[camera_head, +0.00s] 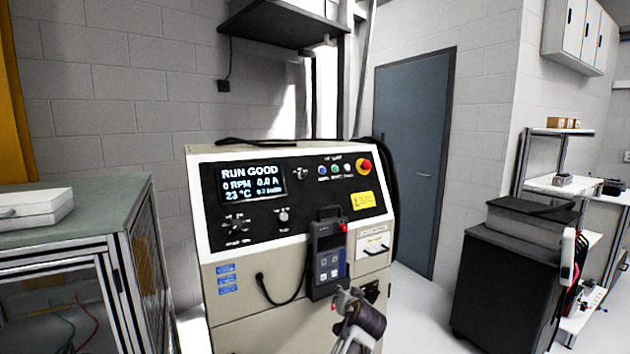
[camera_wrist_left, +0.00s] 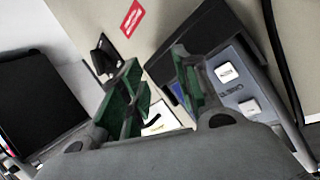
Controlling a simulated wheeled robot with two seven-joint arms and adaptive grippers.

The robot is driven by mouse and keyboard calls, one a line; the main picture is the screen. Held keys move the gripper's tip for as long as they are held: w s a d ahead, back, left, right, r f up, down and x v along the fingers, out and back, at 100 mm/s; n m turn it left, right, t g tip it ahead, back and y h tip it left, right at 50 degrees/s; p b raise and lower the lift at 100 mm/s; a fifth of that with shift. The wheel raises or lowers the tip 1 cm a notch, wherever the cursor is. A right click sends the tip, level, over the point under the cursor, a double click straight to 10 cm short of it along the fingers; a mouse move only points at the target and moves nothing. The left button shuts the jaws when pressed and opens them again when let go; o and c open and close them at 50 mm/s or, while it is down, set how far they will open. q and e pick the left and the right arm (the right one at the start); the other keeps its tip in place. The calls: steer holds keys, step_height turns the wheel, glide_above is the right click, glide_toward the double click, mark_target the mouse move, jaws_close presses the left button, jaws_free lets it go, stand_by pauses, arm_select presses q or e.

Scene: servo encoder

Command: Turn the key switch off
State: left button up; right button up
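The machine's black control panel (camera_head: 295,200) carries a lit display (camera_head: 251,183) reading RUN GOOD and 0 RPM. A small dark switch (camera_head: 300,173) sits right of the display, and knobs (camera_head: 283,215) sit below. I cannot tell surely which is the key switch, or its position. My left gripper (camera_head: 345,298) is low at the machine's front, below the handheld pendant (camera_head: 328,258). In the left wrist view, its green-padded fingers (camera_wrist_left: 160,92) are apart with nothing held between them. A black switch (camera_wrist_left: 103,55) is on the beige face beyond them. My right gripper is not in view.
The pendant, with a black cable, hangs at the machine's front near my left gripper. A red emergency button (camera_head: 364,166) is at the panel's upper right. A glazed bench (camera_head: 100,215) stands left, and a dark cabinet (camera_head: 508,290) stands right across open floor.

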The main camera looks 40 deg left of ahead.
arm_select(q)
steer(key=r+n+y, duration=0.1)
steer(key=r, duration=0.4)
steer(key=w+a+r+n+y, duration=0.1)
steer(key=r, duration=0.5)
steer(key=a+r+n+y, duration=0.1)
steer(key=r, duration=0.4)
steer(key=shift+w+a+r, duration=0.1)
steer(key=shift+w+r, duration=0.1)
steer(key=shift+r, duration=0.05)
steer(key=s+a+r+n+g+y, duration=0.1)
steer(key=s+r+n+y, duration=0.1)
steer(key=r, duration=0.8)
steer(key=s+a+r+n+g+y, duration=0.1)
steer(key=r+n, duration=0.3)
steer(key=r, duration=0.6)
steer(key=shift+s+a+r+y, duration=0.35)
steer(key=shift+s+a+y, duration=0.05)
steer(key=shift+s+y, duration=0.3)
